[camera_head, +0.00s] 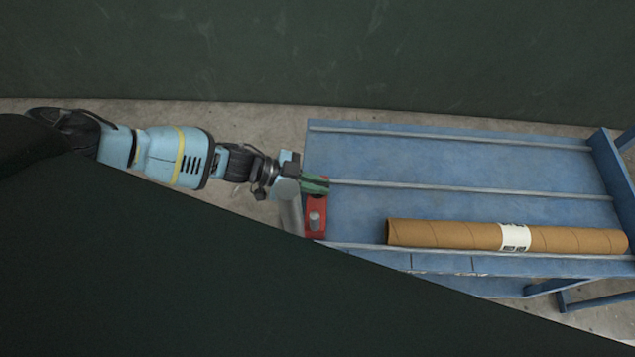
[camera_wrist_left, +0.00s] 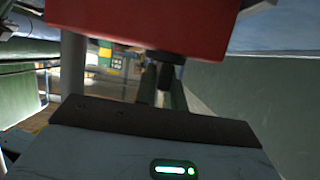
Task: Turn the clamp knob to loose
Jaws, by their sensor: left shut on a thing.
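The red clamp (camera_head: 316,207) sits at the near left corner of the blue table, with a grey round post through it. My left gripper (camera_head: 314,185) reaches in from the left and is at the clamp's far side. In the left wrist view, the clamp's red body (camera_wrist_left: 150,25) fills the top. A dark knob stem (camera_wrist_left: 167,75) sticks out below it, between the fingers of my left gripper (camera_wrist_left: 163,90), which is shut on it. The knob's grip part is mostly hidden, and I cannot tell its turn setting. My right gripper is not in view.
A long brown cardboard tube (camera_head: 455,235) with a white label lies along the near edge of the blue table (camera_head: 450,165). Raised strips cross the tabletop, and its middle is bare. A large dark shape (camera_head: 150,270) hides the lower left of the head view.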

